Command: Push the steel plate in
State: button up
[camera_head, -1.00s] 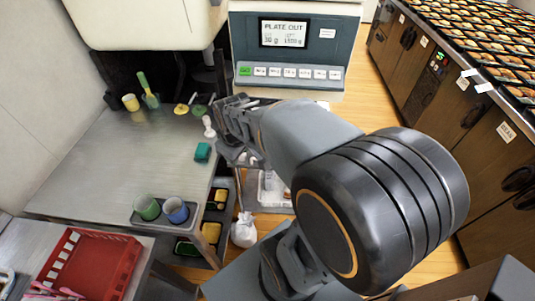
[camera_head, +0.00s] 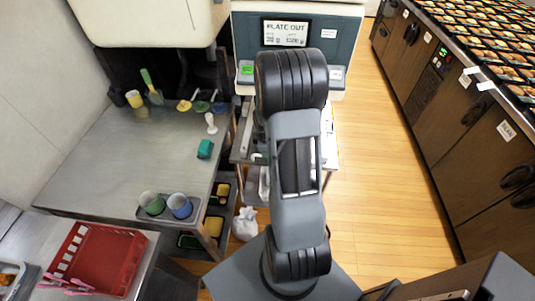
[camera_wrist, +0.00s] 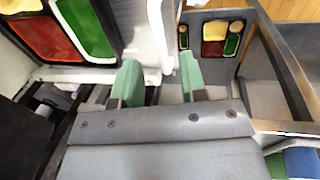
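The machine (camera_head: 345,30) stands at the back centre in the head view. Its display (camera_head: 285,33) reads "PLATE OUT". A narrow grey metal strip (camera_head: 245,128) shows below it, left of my arm; I cannot tell whether this is the steel plate. My arm covers most of the area under the machine. In the head view my gripper is hidden behind the arm. In the wrist view my gripper (camera_wrist: 160,82) has its two green fingertips apart, with nothing clearly held between them. A pale upright part (camera_wrist: 160,30) lies just beyond the fingertips.
A steel counter (camera_head: 120,160) at left holds a green and a blue cup (camera_head: 179,206), a teal block (camera_head: 205,149) and small utensils. A red crate (camera_head: 95,258) is at lower left. Food trays (camera_wrist: 85,58) show in the wrist view. Wooden floor at right is clear.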

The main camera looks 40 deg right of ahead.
jog(key=shift+w+d+f, duration=0.1)
jog(key=shift+f, duration=0.65)
jog(key=shift+w+d+f, duration=0.15)
jog(key=shift+f, duration=0.55)
jog(key=shift+w+d+f, duration=0.1)
jog(key=shift+f, duration=0.65)
grip_shut()
